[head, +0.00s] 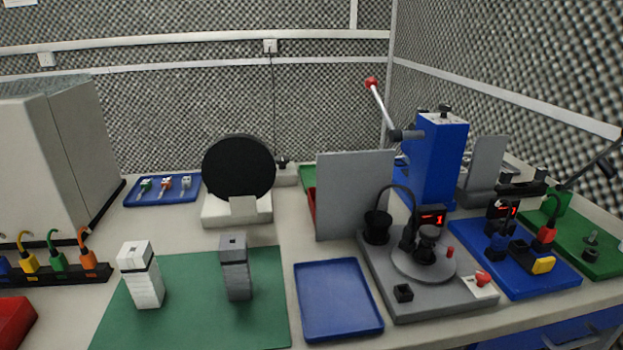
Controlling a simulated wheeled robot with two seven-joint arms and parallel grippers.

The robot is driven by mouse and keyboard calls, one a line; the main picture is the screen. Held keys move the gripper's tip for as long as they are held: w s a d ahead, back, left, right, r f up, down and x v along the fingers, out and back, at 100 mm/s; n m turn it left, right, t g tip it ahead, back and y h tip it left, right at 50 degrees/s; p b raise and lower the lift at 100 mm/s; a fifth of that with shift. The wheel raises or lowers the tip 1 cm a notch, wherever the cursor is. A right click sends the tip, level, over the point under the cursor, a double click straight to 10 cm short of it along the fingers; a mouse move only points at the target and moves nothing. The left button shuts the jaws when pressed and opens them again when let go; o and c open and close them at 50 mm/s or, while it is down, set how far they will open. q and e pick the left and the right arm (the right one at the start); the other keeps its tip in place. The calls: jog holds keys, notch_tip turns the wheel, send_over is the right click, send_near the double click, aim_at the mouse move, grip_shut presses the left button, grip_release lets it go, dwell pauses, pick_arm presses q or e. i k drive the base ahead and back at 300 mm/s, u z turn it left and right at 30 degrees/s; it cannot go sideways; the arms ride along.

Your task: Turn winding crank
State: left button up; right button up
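A winding station on a grey base (440,306) stands right of the middle of the table. It carries a round grey disc (424,266) with a dark spool-like part (428,244) at its centre. A small red upright peg (450,253) at the disc's right edge looks like the crank handle. A red display (432,218) behind it reads 1. A black pot (377,226) with a dark curved wire stands at the base's left. A red knob (483,278) sits on a white plate at the front right. Neither of my grippers shows.
A blue press (437,165) with a red-tipped lever stands behind the station, a grey panel (353,200) to its left. A blue board (525,280) with parts adjoins it on the right. An empty blue tray (337,300) and a green mat (195,325) with two blocks lie left.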

aim_at(426, 262)
jog(key=k, duration=1.05)
jog(key=z, duration=0.85)
jog(key=i, duration=0.8)
jog(key=u, duration=0.4)
